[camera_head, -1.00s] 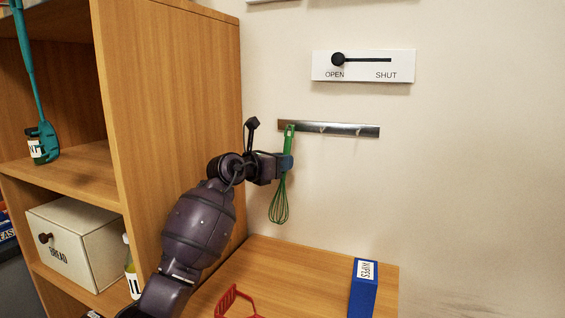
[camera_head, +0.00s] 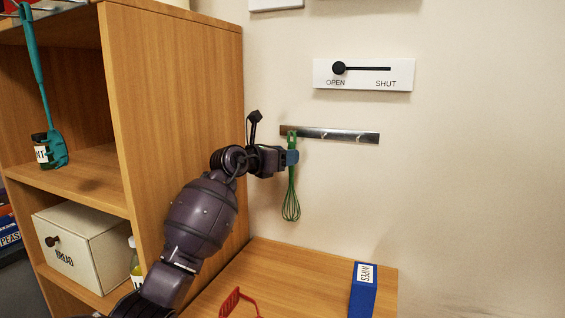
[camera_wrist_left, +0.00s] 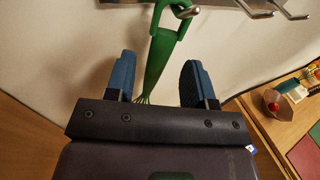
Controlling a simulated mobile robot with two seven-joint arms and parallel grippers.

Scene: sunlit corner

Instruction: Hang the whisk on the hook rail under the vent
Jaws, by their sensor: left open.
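The green whisk (camera_head: 291,195) hangs upright, wires down, at the left part of the metal hook rail (camera_head: 340,136) on the wall. In the left wrist view, the loop at the top of the whisk's handle (camera_wrist_left: 157,58) is around a hook (camera_wrist_left: 187,12). My left gripper (camera_head: 291,157) is at the handle just below the rail. In the left wrist view its blue fingers (camera_wrist_left: 157,80) are open, one on each side of the handle, with gaps between. My right gripper is not in view.
Above the rail is a white vent plate (camera_head: 363,75) with a black slider knob at OPEN. A wooden shelf (camera_head: 172,110) stands close on the left. Below are a counter (camera_head: 300,275), a blue wipes box (camera_head: 363,290) and a red object (camera_head: 238,300).

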